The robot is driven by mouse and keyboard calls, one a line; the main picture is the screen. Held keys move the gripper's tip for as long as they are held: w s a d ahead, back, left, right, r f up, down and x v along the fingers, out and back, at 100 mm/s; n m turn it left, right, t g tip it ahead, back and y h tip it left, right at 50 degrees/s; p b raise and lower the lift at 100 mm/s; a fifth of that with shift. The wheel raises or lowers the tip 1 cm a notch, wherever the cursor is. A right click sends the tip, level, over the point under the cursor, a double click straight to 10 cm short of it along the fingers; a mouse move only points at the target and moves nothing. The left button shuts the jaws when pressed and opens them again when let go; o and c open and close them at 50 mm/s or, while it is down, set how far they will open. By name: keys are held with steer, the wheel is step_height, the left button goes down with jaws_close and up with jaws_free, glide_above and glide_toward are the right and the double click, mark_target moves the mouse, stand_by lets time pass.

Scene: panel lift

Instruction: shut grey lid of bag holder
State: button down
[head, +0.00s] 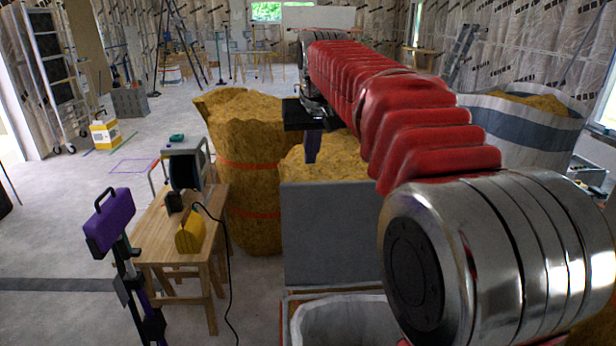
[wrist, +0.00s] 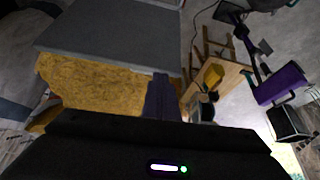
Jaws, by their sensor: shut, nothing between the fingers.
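The grey lid (head: 325,240) of the bag holder stands upright in the head view, its flat face towards me. It also shows at the top left of the wrist view (wrist: 110,32). Below it is the bag holder (head: 287,318) with a pale bag (head: 345,318) in its open top; my arm hides its right side. My gripper (head: 311,158) is shut and empty, its dark purple fingers pointing down. In the head view they appear just above the lid's top edge, against yellow fill. The fingers also show in the wrist view (wrist: 161,92), beside the lid's edge and apparently apart from it.
A large sack of yellow fill (head: 250,165) stands behind the lid to the left. A wooden bench (head: 165,235) with a yellow tool (head: 190,234) stands left of the holder. A purple device on a stand (head: 110,222) is nearer left. Open floor lies at far left.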

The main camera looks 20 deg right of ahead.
steer(key=w+d+f, duration=0.2)
steer(key=w+f, duration=0.1)
steer(key=w, duration=0.5)
steer(key=w+d+f+m, duration=0.1)
steer(key=w+d+f, duration=0.1)
steer(key=w, duration=0.7)
steer(key=shift+d+f, duration=0.4)
steer(key=shift+f, duration=0.3)
steer(key=a+x, duration=0.1)
steer(key=x, duration=0.9)
steer(key=shift+s+d+f, duration=0.15)
steer(key=shift+s, duration=0.9)
steer(key=shift+s+d+f, duration=0.15)
steer(key=shift+s, duration=0.9)
